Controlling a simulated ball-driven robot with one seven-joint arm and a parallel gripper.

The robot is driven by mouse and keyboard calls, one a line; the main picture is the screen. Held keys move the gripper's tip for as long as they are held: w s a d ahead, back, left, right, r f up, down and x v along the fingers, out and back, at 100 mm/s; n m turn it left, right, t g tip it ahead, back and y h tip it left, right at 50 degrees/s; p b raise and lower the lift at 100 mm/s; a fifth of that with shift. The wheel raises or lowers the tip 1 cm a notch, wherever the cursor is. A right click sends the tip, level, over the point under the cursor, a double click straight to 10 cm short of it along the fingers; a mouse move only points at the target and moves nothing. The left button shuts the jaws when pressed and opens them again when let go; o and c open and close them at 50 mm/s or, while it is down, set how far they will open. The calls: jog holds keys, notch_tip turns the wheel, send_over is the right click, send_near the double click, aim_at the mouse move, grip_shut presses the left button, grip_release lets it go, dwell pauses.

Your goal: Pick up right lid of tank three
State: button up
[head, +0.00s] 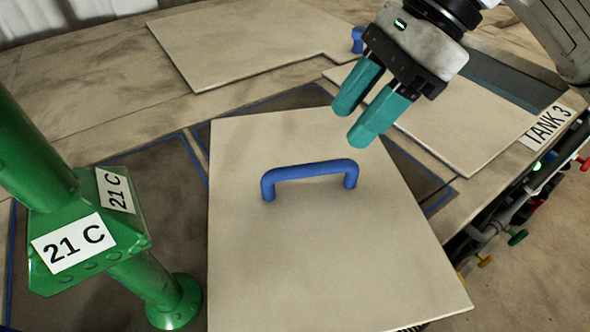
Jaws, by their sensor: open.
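A pale flat lid (310,240) with a blue bar handle (310,172) lies in the middle of the head view, askew over dark blue-edged areas. A second pale lid (460,135) lies to its right, beside the TANK 3 label (547,123). My arm hides part of that second lid, and no handle shows on its visible part. I cannot tell for certain which is the right lid of tank three. My gripper (353,121) has two teal fingers, apart and empty. It appears above and beyond the middle lid's blue handle, not touching it.
A green post (90,225) with 21 C signs stands at the left. Another pale lid (235,45) lies at the back, and a blue handle (357,40) shows near its right corner. Pipes and coloured valves (516,237) run along the right edge.

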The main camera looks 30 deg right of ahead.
aim_at(314, 164)
jog(key=p+x, duration=0.2)
jog(key=x, duration=0.8)
jog(key=shift+f, duration=0.25)
grip_shut()
jog(key=shift+r, duration=0.1)
dwell(1.1)
